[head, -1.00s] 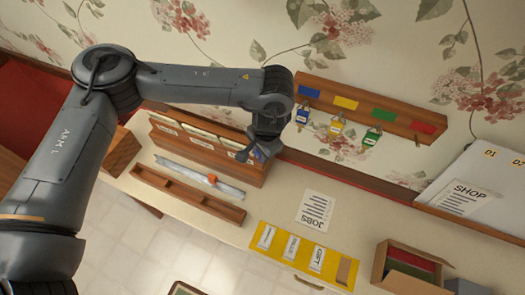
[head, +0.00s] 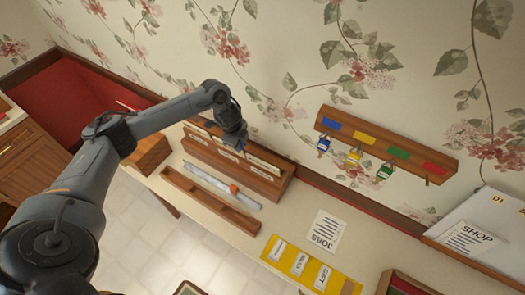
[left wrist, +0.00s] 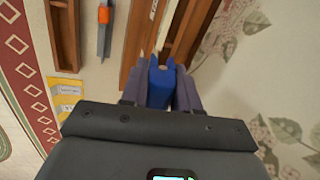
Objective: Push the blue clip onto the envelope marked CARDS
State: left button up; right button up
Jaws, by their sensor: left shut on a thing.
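My left gripper (head: 238,142) is shut on a blue clip (left wrist: 160,86), whose forked end sticks out between the fingers in the left wrist view. In the head view it is over the middle of a long wooden rack (head: 270,186) at the back of the counter. Envelopes (head: 262,163) with white labels stand in the rack. The labels are too small to read, so I cannot tell which says CARDS. I cannot tell whether the clip touches an envelope. My right gripper is not in view.
In front of the rack lie a grey ruler-like strip (head: 208,180) with an orange slider (head: 233,189) and a low wooden tray (head: 212,204). A peg rail (head: 385,146) with padlocks hangs on the wall. A yellow labelled mat (head: 270,248) and a JOBS sheet (head: 326,231) lie to the right.

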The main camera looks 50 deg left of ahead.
pick_arm(q)
jog(key=s+a+m, duration=0.1)
jog(key=s+a, duration=0.1)
jog(key=a, duration=0.5)
jog(key=b+x, duration=0.6)
jog(key=shift+m, duration=0.3)
jog(key=shift+a+f+b, duration=0.15)
jog(key=shift+f+b, duration=0.15)
jog(key=shift+f, duration=0.05)
dwell(1.1)
dwell(0.5)
jog(key=o, duration=1.7)
jog(key=shift+c, duration=0.2)
jog(key=shift+r, duration=0.15)
